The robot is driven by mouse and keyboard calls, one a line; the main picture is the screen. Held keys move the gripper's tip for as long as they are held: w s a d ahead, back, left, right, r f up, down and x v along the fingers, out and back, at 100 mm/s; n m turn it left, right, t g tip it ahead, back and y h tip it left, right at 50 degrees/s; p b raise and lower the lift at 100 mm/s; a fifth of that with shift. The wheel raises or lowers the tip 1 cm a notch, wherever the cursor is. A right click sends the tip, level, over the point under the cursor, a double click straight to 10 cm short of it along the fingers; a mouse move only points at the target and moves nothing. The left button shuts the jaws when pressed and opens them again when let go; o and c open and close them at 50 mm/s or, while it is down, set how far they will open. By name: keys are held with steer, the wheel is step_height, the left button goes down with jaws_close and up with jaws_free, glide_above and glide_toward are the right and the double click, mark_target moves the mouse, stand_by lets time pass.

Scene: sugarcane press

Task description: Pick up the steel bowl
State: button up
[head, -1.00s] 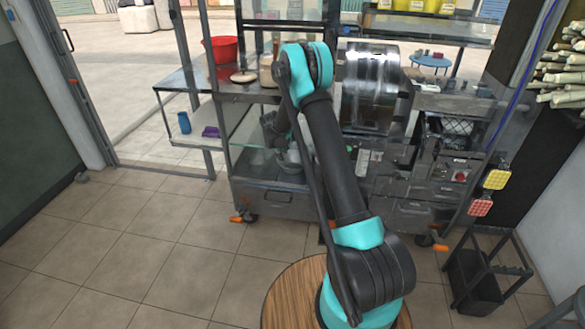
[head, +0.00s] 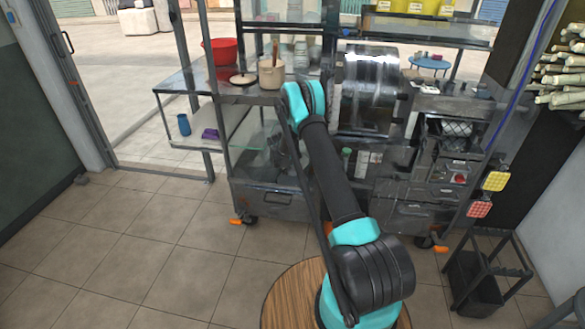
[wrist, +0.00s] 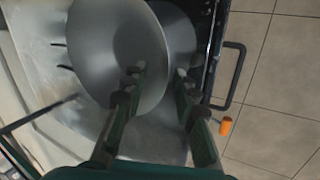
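A round steel bowl (wrist: 112,50) fills the upper left of the wrist view, its open side facing the camera. A second shiny grey round surface (wrist: 178,40) shows behind its right edge; I cannot tell whether it is another bowl. My gripper (wrist: 160,76) is open. Its left fingertip overlaps the bowl's inside and its right fingertip is beyond the right rim, so the rim lies between the fingers. I cannot tell whether either finger touches it. In the head view, the gripper is not clearly visible behind my arm and the cart's glass.
The steel cart (head: 265,200) has upright posts and shelves around the lower compartment. A beige pot (head: 271,73) and a red basin (head: 219,50) stand above. The tiled floor (head: 150,250) in front is clear.

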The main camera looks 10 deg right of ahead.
mark_target(289, 172)
steer(key=shift+x, duration=2.2)
steer(key=shift+s+f, duration=0.1)
steer(key=shift+s, duration=0.05)
jaws_close()
